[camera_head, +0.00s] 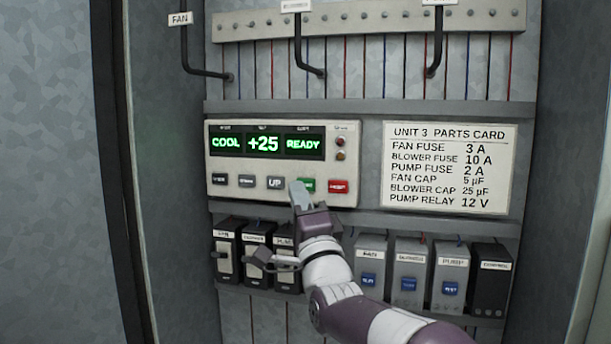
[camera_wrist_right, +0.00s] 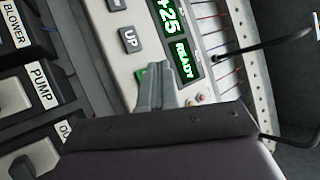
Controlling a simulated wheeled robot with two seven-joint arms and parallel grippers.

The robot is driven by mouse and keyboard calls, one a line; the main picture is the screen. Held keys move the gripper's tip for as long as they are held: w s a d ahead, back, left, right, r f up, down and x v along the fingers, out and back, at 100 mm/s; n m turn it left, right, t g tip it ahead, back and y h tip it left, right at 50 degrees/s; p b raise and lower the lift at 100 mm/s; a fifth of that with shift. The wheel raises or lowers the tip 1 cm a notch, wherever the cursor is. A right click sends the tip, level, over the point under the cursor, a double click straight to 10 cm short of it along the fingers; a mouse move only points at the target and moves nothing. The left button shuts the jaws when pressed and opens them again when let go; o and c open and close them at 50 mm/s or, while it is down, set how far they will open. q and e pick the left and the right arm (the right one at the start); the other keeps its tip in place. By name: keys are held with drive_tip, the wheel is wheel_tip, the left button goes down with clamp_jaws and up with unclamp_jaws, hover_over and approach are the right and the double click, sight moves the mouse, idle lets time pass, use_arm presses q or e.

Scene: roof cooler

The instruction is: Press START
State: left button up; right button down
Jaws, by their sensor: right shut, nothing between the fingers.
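The control panel (camera_head: 232,193) is a pale box with a green display reading COOL, +25 and READY. A row of buttons runs under the display. The green button (camera_head: 308,186) sits between the dark UP button (camera_head: 275,182) and a red button (camera_head: 338,187); its label is not readable. My right gripper (camera_head: 298,190) is shut and empty, its tip at the left edge of the green button, hiding part of it. In the wrist view the shut fingers (camera_wrist_right: 154,82) overlap the green button (camera_wrist_right: 140,76). I cannot tell whether they touch it. My left gripper is not in view.
Black labelled blocks (camera_head: 228,240) and grey blocks with blue buttons (camera_head: 410,270) stand on a shelf below the panel. A parts card (camera_head: 450,165) hangs at right. Bent black rods (camera_head: 305,60) hang above. Cabinet walls close in both sides.

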sight(306, 184)
drive_tip(key=shift+w+d, duration=0.2)
drive_tip(key=shift+w, duration=0.35)
drive_tip(key=shift+w+f, duration=0.1)
idle(1.6)
drive_tip(key=shift+w+d, duration=0.15)
drive_tip(key=shift+w, duration=0.2)
